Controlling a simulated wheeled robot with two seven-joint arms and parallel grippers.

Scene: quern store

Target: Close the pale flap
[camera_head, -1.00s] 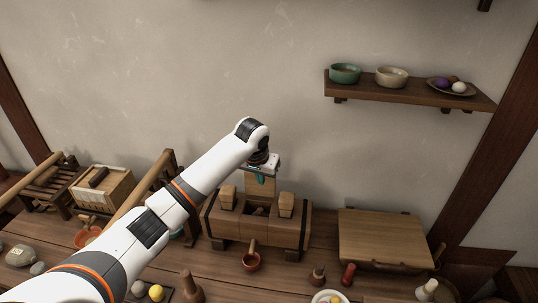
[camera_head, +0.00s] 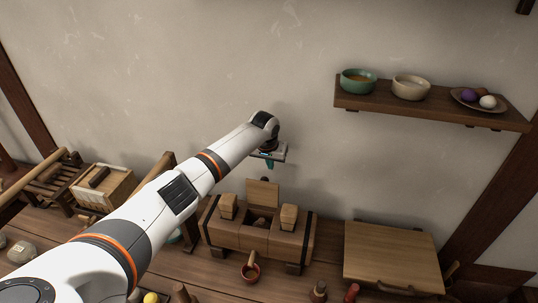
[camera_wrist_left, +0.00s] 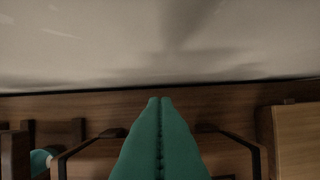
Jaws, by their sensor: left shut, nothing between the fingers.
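The pale flap (camera_head: 262,193) is a light wooden panel standing raised at the back of a brown wooden chest (camera_head: 258,239) in the head view. In front of it is an opening between two pale blocks, the left block (camera_head: 228,206) and the right block (camera_head: 288,217). Something dark and rounded shows in the opening. My left gripper (camera_head: 269,164) is above the flap's top edge, apart from it, near the wall. Its teal fingers are shut and empty; they also show in the left wrist view (camera_wrist_left: 159,103), pointing toward the strip behind the chest. My right gripper is not in view.
A closed flat wooden box (camera_head: 392,250) is to the right. A wall shelf (camera_head: 435,105) holds bowls and a plate. Frames and a slatted box (camera_head: 102,188) stand left. The wall is close behind.

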